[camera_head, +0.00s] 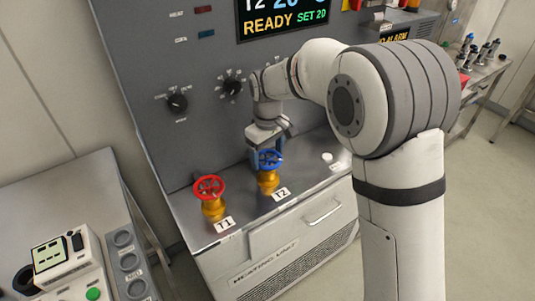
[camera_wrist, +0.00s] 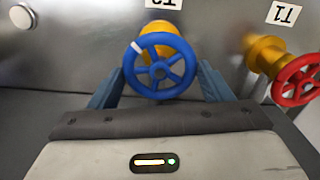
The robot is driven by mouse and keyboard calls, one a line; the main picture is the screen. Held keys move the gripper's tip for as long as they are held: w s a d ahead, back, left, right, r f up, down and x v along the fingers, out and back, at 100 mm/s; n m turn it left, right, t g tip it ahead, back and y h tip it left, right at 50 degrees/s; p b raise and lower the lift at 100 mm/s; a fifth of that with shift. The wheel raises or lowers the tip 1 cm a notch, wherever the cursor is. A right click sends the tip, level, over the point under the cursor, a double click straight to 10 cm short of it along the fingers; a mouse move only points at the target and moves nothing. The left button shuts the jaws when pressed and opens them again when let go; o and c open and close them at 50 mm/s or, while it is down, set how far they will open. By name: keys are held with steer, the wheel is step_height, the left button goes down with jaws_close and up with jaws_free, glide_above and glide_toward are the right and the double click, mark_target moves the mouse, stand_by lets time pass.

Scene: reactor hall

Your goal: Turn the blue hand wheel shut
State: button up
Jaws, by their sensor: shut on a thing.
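The blue hand wheel (camera_head: 267,158) sits on a brass valve body (camera_head: 267,181) behind the label T2 on the heating unit's ledge. My gripper (camera_head: 266,160) comes down on it from above. In the wrist view the blue hand wheel (camera_wrist: 160,62) is between my two blue-grey fingers (camera_wrist: 160,85), one on each side, and they are shut on it. A white mark shows on the wheel's rim at the upper left in the wrist view. The finger ends are partly hidden behind the wheel.
A red hand wheel (camera_head: 209,187) on a second brass valve, labelled T1, stands close to the left; it also shows at the right in the wrist view (camera_wrist: 298,80). A white round knob (camera_head: 327,157) is on the ledge to the right. The panel with black dials (camera_head: 177,102) rises behind.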

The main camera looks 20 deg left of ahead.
mark_target(268, 156)
steer(key=m, duration=0.3)
steer(key=shift+m, duration=0.3)
steer(key=shift+w+m+b, duration=0.1)
steer(key=shift+m+b, duration=0.2)
steer(key=shift+m, duration=1.6)
steer(key=o, duration=1)
steer(key=shift+r+b, duration=0.35)
steer(key=shift+r, duration=3.55)
